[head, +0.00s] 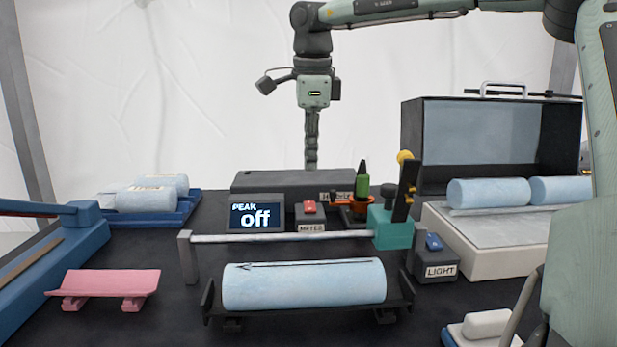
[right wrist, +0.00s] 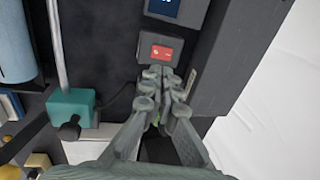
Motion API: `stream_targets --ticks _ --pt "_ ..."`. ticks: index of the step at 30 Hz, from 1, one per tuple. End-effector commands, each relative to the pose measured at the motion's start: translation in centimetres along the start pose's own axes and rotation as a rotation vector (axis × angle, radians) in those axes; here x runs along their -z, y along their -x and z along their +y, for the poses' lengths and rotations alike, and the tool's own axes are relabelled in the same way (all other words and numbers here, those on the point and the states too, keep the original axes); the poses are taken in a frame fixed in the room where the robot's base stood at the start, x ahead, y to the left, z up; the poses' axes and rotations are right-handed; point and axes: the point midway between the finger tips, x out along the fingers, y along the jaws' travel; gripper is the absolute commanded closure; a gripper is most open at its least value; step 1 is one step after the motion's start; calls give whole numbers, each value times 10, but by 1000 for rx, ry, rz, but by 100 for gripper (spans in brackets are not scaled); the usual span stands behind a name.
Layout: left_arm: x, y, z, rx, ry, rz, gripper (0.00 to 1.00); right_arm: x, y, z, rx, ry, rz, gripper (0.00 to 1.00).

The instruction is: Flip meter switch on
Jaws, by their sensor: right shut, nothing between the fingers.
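The meter switch is a red rocker (head: 309,208) on a small grey box labelled METER (head: 311,228), mid-table. A display (head: 256,217) left of it reads "PEAK off". My right gripper (head: 311,166) is shut and empty, pointing down above and behind the switch in the head view. In the right wrist view its fingertips (right wrist: 160,72) appear close to the near edge of the red rocker (right wrist: 161,52); I cannot tell whether they touch. The display's edge (right wrist: 178,8) shows beyond. My left gripper is not in view.
A long dark box (head: 290,182) stands behind the switch. A metal rod (head: 280,237) and a blue cylinder on a cradle (head: 304,284) lie in front. To the right are a teal block (head: 390,230), a green-handled tool (head: 361,184) and a LIGHT switch box (head: 437,268).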

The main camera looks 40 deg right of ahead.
Motion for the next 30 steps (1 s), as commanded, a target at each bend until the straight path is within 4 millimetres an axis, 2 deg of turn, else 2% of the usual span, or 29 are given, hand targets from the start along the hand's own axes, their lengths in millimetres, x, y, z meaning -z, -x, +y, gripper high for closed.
stream_targets --ticks 3,9,24,27,30 --pt "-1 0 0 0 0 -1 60 0 25 -1 4 -2 -1 100" --pt "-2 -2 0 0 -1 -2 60 0 49 0 2 0 0 100" --pt "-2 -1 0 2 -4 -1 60 -2 56 -3 -2 2 -2 100" --pt "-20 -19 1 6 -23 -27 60 -3 58 -8 -5 2 -3 100" --pt "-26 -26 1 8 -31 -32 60 -2 59 -12 -3 0 -1 100"
